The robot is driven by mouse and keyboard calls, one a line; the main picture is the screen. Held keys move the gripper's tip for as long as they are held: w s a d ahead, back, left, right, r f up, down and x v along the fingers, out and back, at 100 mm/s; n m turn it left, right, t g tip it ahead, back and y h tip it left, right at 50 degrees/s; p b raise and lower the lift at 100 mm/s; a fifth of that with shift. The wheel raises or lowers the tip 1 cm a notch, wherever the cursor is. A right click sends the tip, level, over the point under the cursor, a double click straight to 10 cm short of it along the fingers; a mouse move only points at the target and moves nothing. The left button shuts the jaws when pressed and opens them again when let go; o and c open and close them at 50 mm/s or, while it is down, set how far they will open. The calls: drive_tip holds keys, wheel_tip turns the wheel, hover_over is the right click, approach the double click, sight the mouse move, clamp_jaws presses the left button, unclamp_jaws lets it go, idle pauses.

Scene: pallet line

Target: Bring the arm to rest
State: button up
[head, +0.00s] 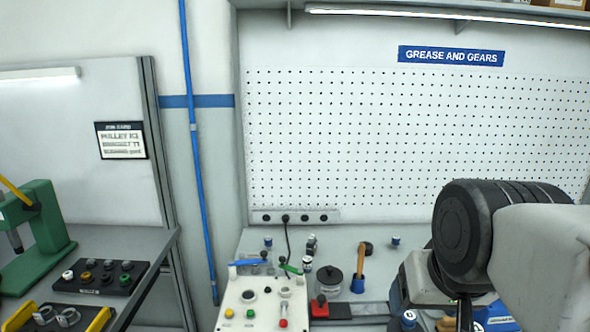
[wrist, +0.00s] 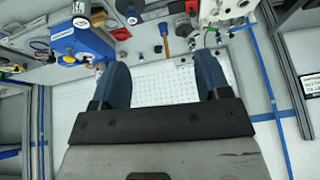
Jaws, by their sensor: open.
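My arm shows at the right of the head view, with a dark round joint and a pale link raised in front of the workbench (head: 385,243). My gripper (wrist: 160,68) shows in the wrist view with its two blue fingers wide apart. Nothing is between the fingers. Behind the gap are the white pegboard and part of the bench. In the head view I cannot make out the fingers clearly.
A control panel (head: 262,300) with buttons stands on the bench, near a dark round pot (head: 329,280) and a wooden-handled tool (head: 361,262). A blue machine (wrist: 85,45) shows in the wrist view. A green press (head: 38,235) stands left. The pegboard (head: 400,140) is bare.

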wheel_tip(320, 180, down, 10)
drive_tip(key=d+g, duration=0.1)
drive_tip(key=g, duration=0.1)
drive_tip(key=shift+s+r+g+h, duration=0.15)
drive_tip(key=shift+r+g+h, duration=0.15)
drive_tip(key=shift+g, duration=0.1)
idle(1.4)
